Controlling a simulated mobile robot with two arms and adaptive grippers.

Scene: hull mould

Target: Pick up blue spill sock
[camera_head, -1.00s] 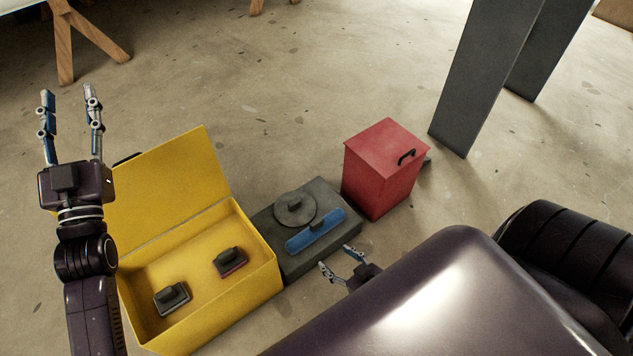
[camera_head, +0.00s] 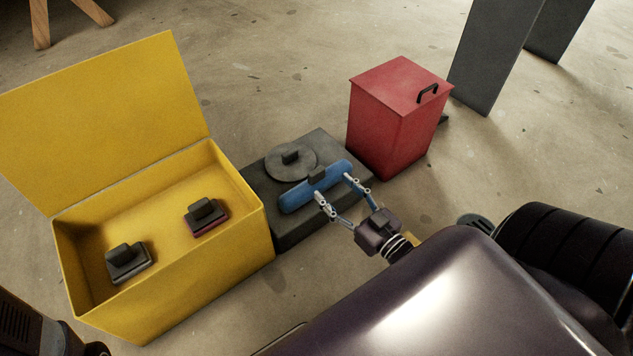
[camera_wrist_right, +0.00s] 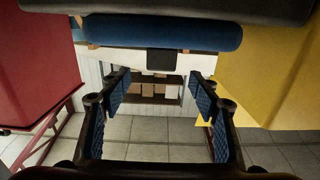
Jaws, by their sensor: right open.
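The blue spill sock (camera_head: 296,201), a long roll with a dark block-shaped handle (camera_head: 316,175), lies on a dark grey slab (camera_head: 290,238). In the right wrist view the sock (camera_wrist_right: 195,35) stretches across the top, its handle (camera_wrist_right: 164,62) hanging toward the space between the fingers. My right gripper (camera_head: 335,188) is open at the near side of the sock, its fingertips spread on either side of the handle and close to the roll. I cannot tell whether they touch it.
A grey round lidded disc (camera_head: 285,164) sits behind the sock on the slab. An open yellow box (camera_head: 235,265) with two dark handled blocks stands left. A red bin (camera_head: 385,120) stands close on the right. Floor is free behind.

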